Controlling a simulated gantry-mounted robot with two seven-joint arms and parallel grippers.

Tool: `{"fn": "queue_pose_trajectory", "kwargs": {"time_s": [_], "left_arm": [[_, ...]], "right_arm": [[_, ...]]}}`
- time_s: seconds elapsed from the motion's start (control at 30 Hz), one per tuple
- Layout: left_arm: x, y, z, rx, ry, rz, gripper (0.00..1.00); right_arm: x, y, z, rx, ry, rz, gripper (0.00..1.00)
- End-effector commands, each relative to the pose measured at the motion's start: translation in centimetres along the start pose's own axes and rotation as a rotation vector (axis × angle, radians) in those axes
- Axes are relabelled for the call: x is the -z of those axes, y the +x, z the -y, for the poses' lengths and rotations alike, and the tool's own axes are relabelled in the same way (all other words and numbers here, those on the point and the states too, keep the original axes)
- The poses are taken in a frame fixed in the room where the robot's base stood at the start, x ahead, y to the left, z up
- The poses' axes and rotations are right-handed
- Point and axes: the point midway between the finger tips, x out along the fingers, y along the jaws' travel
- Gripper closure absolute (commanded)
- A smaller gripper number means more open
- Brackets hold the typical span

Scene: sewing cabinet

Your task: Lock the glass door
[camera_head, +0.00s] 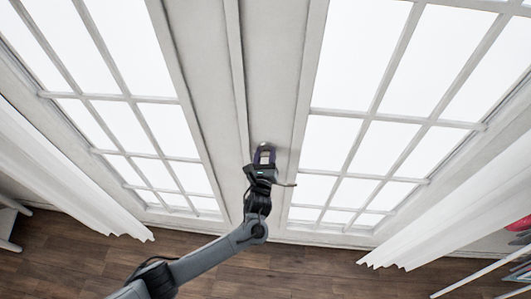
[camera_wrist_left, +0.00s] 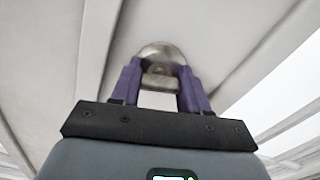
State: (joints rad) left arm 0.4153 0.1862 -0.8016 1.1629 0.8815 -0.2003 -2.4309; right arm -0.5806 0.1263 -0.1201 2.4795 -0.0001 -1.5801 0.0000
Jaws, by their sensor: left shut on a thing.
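The glass door has two white-framed leaves with many panes, a left leaf (camera_head: 188,75) and a right leaf (camera_head: 309,75), meeting at the pale centre stiles. Both leaves look closed. My left gripper (camera_head: 265,154) is at the right leaf's stile, low on the door. In the left wrist view its purple fingers (camera_wrist_left: 158,80) are shut on a small metal lock knob (camera_wrist_left: 160,81) with a rounded metal plate (camera_wrist_left: 163,52) behind it. The fingers hide the knob's sides, and I cannot tell which way the lock is turned. My right gripper is not in view.
White curtains hang at the left (camera_head: 75,180) and right (camera_head: 450,205) of the door. The wooden floor (camera_head: 290,270) in front is clear. A rack with colourful items (camera_head: 518,228) stands at the right edge, and pale furniture (camera_head: 10,217) at the left edge.

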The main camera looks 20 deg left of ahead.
Motion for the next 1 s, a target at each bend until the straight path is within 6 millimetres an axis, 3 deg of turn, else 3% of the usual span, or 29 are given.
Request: {"fn": "queue_pose_trajectory", "kwargs": {"time_s": [0.4,1.0], "left_arm": [[-0.1,0.0,0.0,-0.001,-0.399,0.000,0.86],[0.1,-0.1,-0.2,-0.002,-0.963,0.001,0.86]], "right_arm": [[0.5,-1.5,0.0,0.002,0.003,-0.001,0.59],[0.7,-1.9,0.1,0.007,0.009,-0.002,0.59]]}}
